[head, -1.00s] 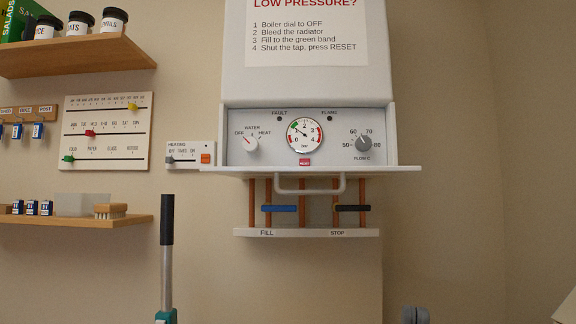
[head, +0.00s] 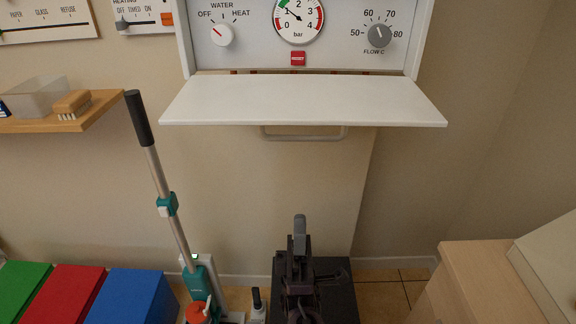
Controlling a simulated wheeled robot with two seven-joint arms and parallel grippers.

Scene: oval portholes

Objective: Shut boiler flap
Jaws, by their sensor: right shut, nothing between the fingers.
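The white boiler flap (head: 300,100) hangs open, lying about level below the control panel (head: 345,45). Its grey bar handle (head: 304,137) shows beneath the front edge. My right gripper (head: 300,222) is below the flap and handle, in the lower middle of the head view. It is shut and empty, pointing up, and in the picture there is a gap between it and the handle. My left gripper is not in view. The flap hides most of the pipes and the taps under the boiler.
A teal stick vacuum (head: 178,225) stands to the left of my right arm. A shelf (head: 85,118) with a brush (head: 73,104) is at left. Coloured boxes (head: 130,297) stand at lower left, a wooden cabinet (head: 480,285) at lower right. The wall below the flap is clear.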

